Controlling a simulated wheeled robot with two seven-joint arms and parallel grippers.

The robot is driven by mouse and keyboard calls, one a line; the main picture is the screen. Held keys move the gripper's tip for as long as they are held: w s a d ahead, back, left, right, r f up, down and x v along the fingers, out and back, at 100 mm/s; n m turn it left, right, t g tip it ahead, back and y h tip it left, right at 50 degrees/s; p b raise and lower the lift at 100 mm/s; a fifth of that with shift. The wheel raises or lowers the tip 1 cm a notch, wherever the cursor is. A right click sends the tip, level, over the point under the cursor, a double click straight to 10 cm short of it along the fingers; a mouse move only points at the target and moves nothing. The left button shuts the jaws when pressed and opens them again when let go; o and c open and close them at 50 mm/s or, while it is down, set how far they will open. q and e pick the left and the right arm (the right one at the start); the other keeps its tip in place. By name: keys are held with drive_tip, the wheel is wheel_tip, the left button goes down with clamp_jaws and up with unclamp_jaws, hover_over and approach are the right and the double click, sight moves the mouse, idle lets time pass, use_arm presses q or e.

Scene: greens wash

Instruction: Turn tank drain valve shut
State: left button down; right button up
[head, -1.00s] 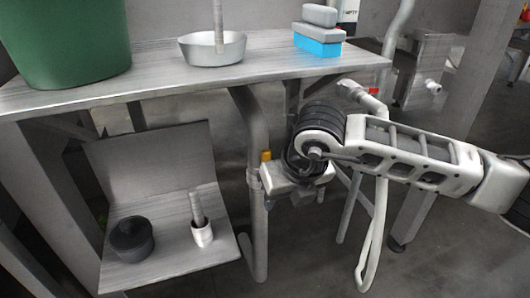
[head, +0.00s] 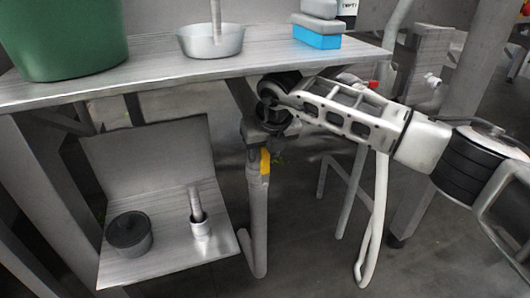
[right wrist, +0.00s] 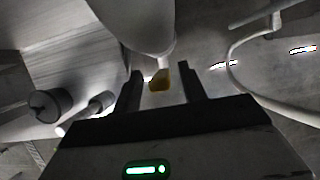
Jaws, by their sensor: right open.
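The yellow handle (head: 265,161) of the drain valve sits on the grey vertical drain pipe (head: 258,215) under the bench. In the head view it points along the pipe, partly covered by my gripper. My right gripper (head: 263,149) is at the valve, reaching under the bench edge from the right. In the right wrist view the two dark fingers (right wrist: 161,88) are open, and the yellow handle (right wrist: 158,78) shows between their tips. I cannot tell whether a finger touches it. My left gripper is not in view.
A metal bench (head: 130,83) lies above, carrying a green bin (head: 65,38), a metal bowl (head: 211,42) and a blue-and-grey block (head: 317,36). A pale hose (head: 381,200) hangs at right.

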drive_tip(key=shift+w+f, duration=0.1)
drive_tip(key=shift+f, duration=0.25)
clamp_jaws()
